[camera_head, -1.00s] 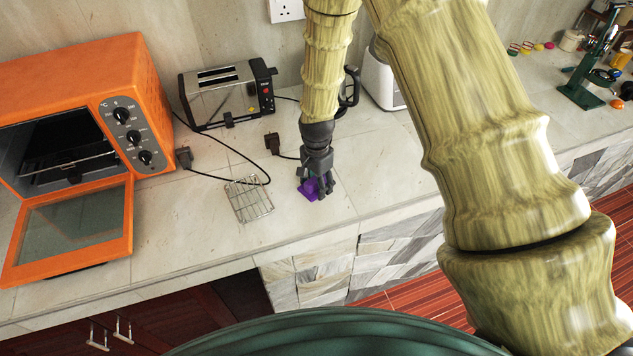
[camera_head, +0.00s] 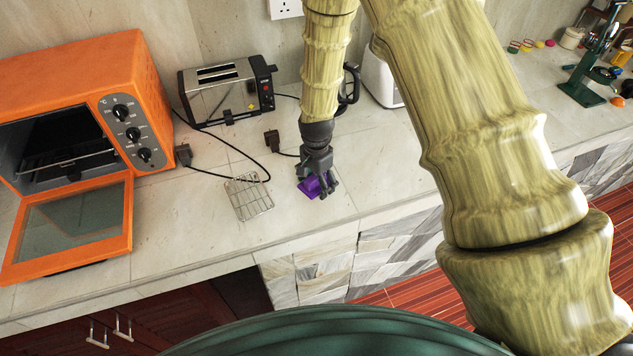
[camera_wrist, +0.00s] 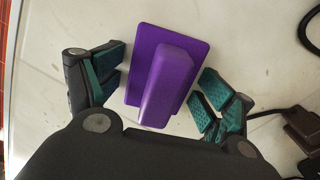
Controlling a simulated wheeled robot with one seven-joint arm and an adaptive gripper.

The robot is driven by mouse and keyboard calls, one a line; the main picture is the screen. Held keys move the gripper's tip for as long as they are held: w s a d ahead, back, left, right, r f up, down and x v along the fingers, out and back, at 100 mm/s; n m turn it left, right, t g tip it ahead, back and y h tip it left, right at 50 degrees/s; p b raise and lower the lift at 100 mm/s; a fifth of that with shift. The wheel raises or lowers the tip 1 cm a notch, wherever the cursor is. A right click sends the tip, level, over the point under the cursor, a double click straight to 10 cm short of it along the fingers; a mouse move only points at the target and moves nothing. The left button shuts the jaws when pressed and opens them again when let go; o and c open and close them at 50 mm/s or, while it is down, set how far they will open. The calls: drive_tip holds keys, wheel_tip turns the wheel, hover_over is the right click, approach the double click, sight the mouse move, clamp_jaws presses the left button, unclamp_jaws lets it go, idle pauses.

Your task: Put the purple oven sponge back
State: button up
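The purple oven sponge (camera_head: 310,187) lies on the stone counter near its front edge, to the right of the wire rack. In the wrist view the sponge (camera_wrist: 165,80) is a flat purple slab with a raised block on top. My gripper (camera_head: 321,188) is down over it. In the wrist view my gripper (camera_wrist: 160,95) has its teal-padded fingers spread on either side of the raised block. A gap shows between the block and the right finger, and the left finger is close to the slab's edge.
A wire rack (camera_head: 249,196) lies left of the sponge. An orange oven (camera_head: 148,88) stands at left with its glass door (camera_head: 70,225) open. A toaster (camera_head: 228,92) stands behind, with black cords and plugs (camera_head: 272,142) on the counter. Bare counter (camera_head: 390,185) lies to the right.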

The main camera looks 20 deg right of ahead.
drive_tip(key=shift+r, duration=0.55)
wheel_tip(320, 180, up, 12)
drive_tip(key=b, duration=0.3)
drive_tip(key=shift+b, duration=0.4)
drive_tip(key=shift+d, duration=0.1)
idle(1.0)
